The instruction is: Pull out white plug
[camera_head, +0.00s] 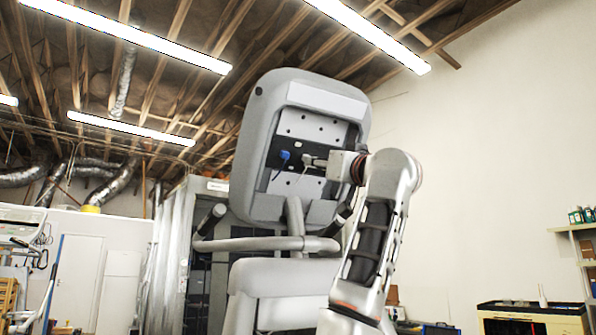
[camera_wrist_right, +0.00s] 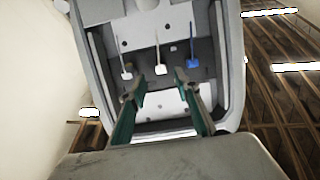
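The grey console back (camera_head: 258,110) of the exercise machine is open, showing a dark connector strip. A blue plug (camera_head: 284,156) with a cable sits in the strip in the head view. In the right wrist view, a white plug (camera_wrist_right: 160,69) sits in the middle, another white plug (camera_wrist_right: 126,75) to its left and the blue plug (camera_wrist_right: 193,64) to its right, each with a thin cable. My right gripper (camera_wrist_right: 159,88) is open and empty; its fingers point at the strip, with the middle white plug between their tips in the picture. Contact cannot be told. My left gripper is out of view.
Grey handlebars (camera_head: 260,244) cross below the console. The console's raised rim (camera_wrist_right: 234,70) surrounds the opening. The space right of my arm is clear.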

